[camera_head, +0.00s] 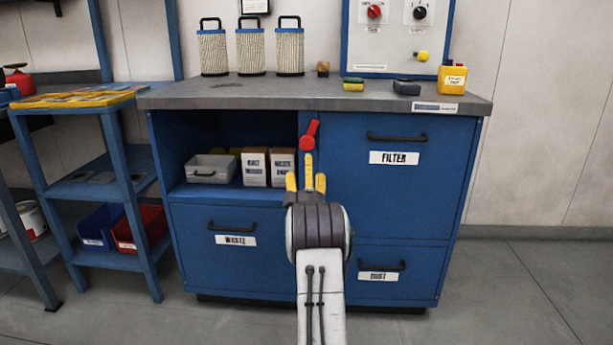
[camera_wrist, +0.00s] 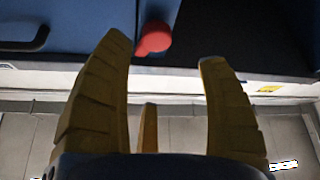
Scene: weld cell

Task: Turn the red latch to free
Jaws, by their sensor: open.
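The red latch (camera_head: 308,138) sits on the upright between the open shelf and the filter drawer front, just under the worktop. Its handle points up and leans slightly right. A yellow strip (camera_head: 308,168) shows below it; I cannot tell if it is a plate or a finger. My gripper (camera_head: 306,180) is open and empty, its fingertips below the latch in the head view. In the wrist view the red latch (camera_wrist: 153,39) shows between and beyond the spread yellow fingers of my gripper (camera_wrist: 165,55). I see no contact.
The blue cabinet has a filter drawer (camera_head: 394,185), a waste drawer (camera_head: 240,255) and a dust drawer (camera_head: 380,285). Its open shelf holds a grey bin (camera_head: 212,168) and boxes (camera_head: 255,167). Filters (camera_head: 250,52) and a yellow container (camera_head: 452,79) stand on the worktop (camera_head: 300,94).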

